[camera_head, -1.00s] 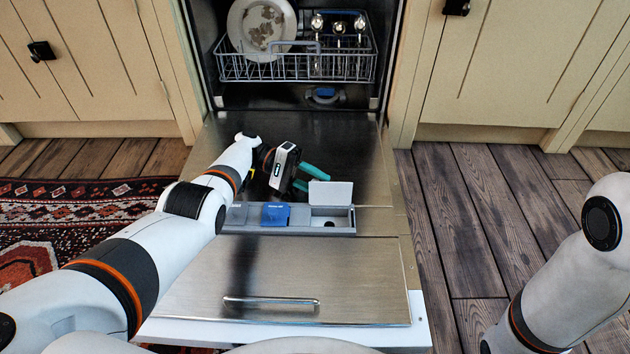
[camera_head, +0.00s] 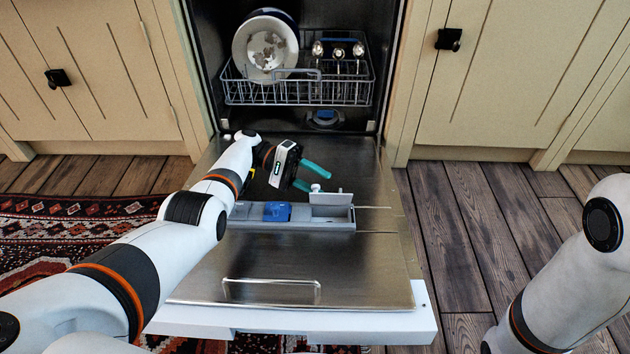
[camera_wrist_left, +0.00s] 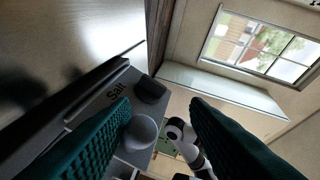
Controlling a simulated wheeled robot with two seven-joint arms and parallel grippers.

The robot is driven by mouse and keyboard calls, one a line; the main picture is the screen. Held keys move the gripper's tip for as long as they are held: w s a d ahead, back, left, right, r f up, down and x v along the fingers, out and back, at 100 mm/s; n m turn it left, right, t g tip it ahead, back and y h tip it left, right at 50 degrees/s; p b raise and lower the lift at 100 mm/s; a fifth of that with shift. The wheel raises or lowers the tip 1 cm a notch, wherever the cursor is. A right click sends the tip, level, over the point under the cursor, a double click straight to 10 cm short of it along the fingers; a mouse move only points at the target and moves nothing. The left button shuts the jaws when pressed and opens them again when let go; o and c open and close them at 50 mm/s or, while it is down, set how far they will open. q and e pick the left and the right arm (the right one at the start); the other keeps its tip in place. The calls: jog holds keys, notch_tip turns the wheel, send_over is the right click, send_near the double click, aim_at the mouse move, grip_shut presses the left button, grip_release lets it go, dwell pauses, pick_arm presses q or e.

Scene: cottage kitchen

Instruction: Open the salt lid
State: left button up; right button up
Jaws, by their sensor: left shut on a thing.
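The dishwasher door lies folded down, with a grey dispenser strip (camera_head: 240,214) across it. A small white round cap (camera_head: 316,187), apparently the salt lid, shows at the fingertips of my left gripper (camera_head: 318,181), just above the strip's right part. In the left wrist view the cap (camera_wrist_left: 140,132) is by the green fingers, beside the "Salt" label (camera_wrist_left: 117,90). My left gripper is shut on it. I cannot tell whether it is clear of its seat. My right gripper is out of view; only that arm shows at the right.
A light flap (camera_head: 331,199) stands up at the strip's right part. A blue cover (camera_head: 277,211) sits mid-strip. The wooden floor at right is clear.

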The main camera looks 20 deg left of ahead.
pick_arm(q)
jog(key=shift+r, duration=0.3)
jog(key=a+r+b, duration=0.3)
jog(key=a+r, duration=0.2)
jog(key=a, duration=0.7)
jog(key=shift+s+a, duration=0.3)
jog(key=shift+s, duration=0.05)
dwell(0.7)
jog(key=shift+r, duration=0.15)
jog(key=shift+b, duration=0.4)
jog(key=shift+o, duration=0.5)
